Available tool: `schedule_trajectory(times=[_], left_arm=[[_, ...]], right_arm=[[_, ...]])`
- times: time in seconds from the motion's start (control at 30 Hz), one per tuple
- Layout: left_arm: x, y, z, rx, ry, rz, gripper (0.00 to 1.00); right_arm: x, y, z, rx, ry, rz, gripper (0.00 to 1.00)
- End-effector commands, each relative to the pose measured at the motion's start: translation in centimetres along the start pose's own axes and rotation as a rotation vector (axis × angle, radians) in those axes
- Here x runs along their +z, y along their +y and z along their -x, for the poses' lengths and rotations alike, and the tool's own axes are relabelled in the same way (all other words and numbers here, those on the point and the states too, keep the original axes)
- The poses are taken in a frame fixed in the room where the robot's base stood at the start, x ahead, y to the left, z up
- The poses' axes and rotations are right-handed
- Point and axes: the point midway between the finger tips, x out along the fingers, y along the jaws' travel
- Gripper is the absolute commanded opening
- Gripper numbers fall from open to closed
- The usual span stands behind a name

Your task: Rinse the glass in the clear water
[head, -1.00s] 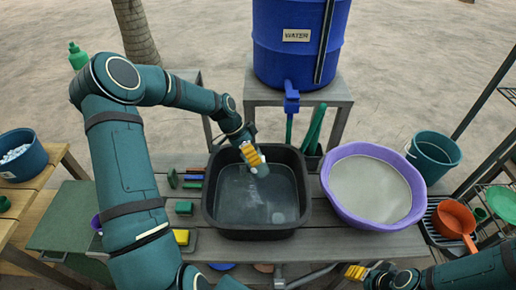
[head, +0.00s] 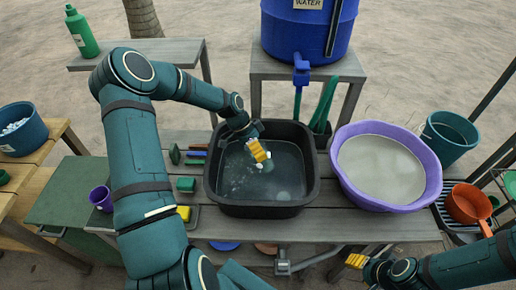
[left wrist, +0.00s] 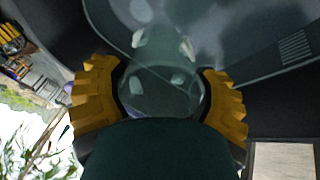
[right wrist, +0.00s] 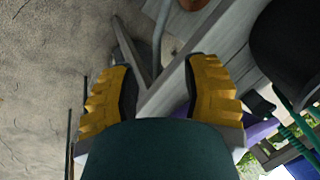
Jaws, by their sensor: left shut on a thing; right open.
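My left gripper (head: 258,152) is shut on a clear glass (head: 266,167), low inside the black basin (head: 214,190). In the left wrist view the see-through glass (left wrist: 160,88) sits between the two yellow fingers. The black basin holds dark water with whitish patches; I cannot tell how much of the glass is under the surface. A purple basin (head: 343,190) with pale greyish water stands just to the right. My right gripper (head: 357,262) is open and empty at the front right, below the bench edge, also in the right wrist view (right wrist: 160,90).
A blue water barrel (head: 300,40) with a tap stands behind the black basin. A teal bucket (head: 447,140) and an orange pan (head: 466,205) are at the right. Brushes and a green sponge (head: 186,185) lie left of the basin. A purple cup (head: 101,197) stands farther left.

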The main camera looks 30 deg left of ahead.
Motion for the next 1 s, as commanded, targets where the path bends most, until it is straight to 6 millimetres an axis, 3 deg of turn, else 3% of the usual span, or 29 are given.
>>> schedule_trajectory(times=[0.5,1.0], left_arm=[[2.2,-2.0,-5.4,0.000,0.001,0.001,0.25],[2.7,-2.5,-6.6,-0.001,0.000,0.000,0.25]], right_arm=[[1.5,1.3,-3.5,-0.001,-0.027,0.009,0.47],[1.9,1.5,-4.1,-0.003,-0.036,0.012,0.47]])
